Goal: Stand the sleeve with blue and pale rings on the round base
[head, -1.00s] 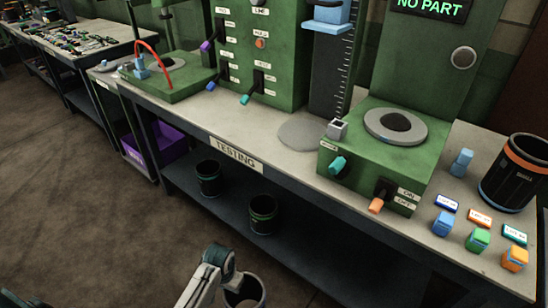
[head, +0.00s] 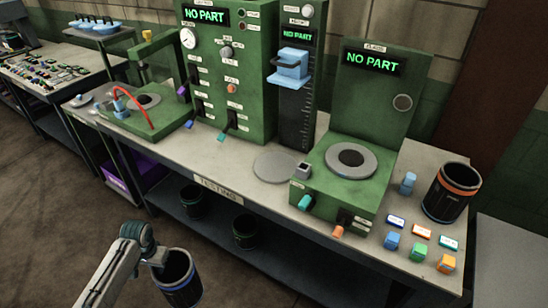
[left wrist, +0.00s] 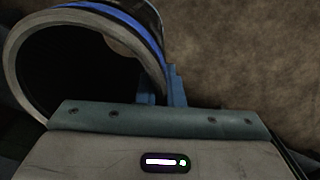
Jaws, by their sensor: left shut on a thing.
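The dark sleeve with a blue ring and a thin pale ring (head: 180,283) is at the bottom left of the head view, in front of the bench. My left gripper (head: 162,266) is shut on its wall near the open mouth. In the left wrist view the sleeve's blue ring (left wrist: 122,20) and pale rim show beside a blue finger (left wrist: 174,88). A flat grey round base (head: 272,168) lies bare on the bench below the gauge with the blue slider. My right gripper is out of view.
A green tester with a raised grey ring (head: 373,160) stands right of the disc. A sleeve with an orange ring (head: 452,195) stands at the bench's right end. Coloured blocks (head: 392,241) lie in front of it. Two dark sleeves (head: 244,232) stand on the lower shelf.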

